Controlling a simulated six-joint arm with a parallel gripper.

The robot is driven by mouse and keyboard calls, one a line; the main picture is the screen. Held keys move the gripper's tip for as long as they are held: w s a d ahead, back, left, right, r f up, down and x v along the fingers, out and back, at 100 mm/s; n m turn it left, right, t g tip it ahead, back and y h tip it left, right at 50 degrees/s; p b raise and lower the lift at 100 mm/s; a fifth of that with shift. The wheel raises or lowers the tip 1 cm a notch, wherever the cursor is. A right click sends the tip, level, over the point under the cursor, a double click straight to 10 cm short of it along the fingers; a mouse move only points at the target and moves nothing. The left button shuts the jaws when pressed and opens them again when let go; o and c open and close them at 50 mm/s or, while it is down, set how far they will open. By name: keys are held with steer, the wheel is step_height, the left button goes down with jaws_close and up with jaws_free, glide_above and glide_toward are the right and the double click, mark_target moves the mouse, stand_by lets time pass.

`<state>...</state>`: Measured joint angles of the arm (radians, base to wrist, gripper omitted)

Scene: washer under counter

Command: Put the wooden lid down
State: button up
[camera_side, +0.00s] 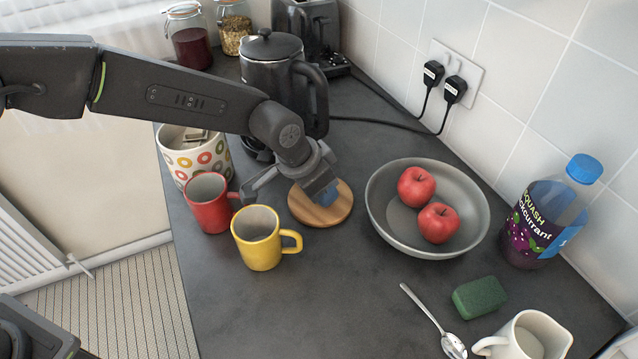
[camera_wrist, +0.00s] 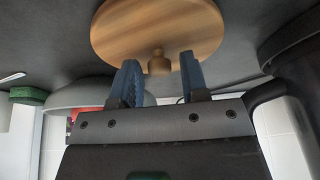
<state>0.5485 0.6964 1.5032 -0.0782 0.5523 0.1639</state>
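The round wooden lid (camera_side: 304,208) lies flat on the dark counter, between the yellow mug and the grey bowl. In the wrist view the lid (camera_wrist: 125,35) shows its wood grain and a small round knob (camera_wrist: 159,63). My gripper (camera_side: 322,192) is low over the lid, and its blue fingertip covers the knob in the side view. In the wrist view my gripper (camera_wrist: 160,76) is open, with a finger on either side of the knob and a gap to each. A patterned pot (camera_side: 196,162) stands open-topped behind the red mug.
The red mug (camera_side: 208,204) and yellow mug (camera_side: 257,240) stand left of the lid. A grey bowl (camera_side: 385,210) with two apples is close on the right. A black kettle (camera_side: 272,80) stands behind.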

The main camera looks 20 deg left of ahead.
steer(key=shift+o, duration=0.5)
steer(key=shift+r, duration=0.1)
steer(key=shift+r, duration=0.3)
steer(key=v, duration=1.1)
steer(key=shift+s+r, duration=0.2)
steer(key=shift+r, duration=0.05)
steer(key=shift+a, duration=0.15)
steer(key=s+a+r+n+t, duration=0.1)
steer(key=s+a+r, duration=0.15)
steer(key=a, duration=0.25)
steer(key=s+a+r+n, duration=0.1)
steer(key=s+a+r, duration=0.1)
steer(key=a+r, duration=0.3)
steer(key=s+a+f+n+y, duration=0.1)
steer(key=s+a+n, duration=0.1)
steer(key=s+a, duration=0.6)
steer(key=s+a+f+n+t+y, duration=0.1)
steer(key=s+a+n, duration=0.2)
steer(key=s+a, duration=0.5)
steer(key=shift+s+a+f+y, duration=0.2)
steer(key=shift+s+a+y, duration=0.2)
steer(key=shift+s, duration=0.25)
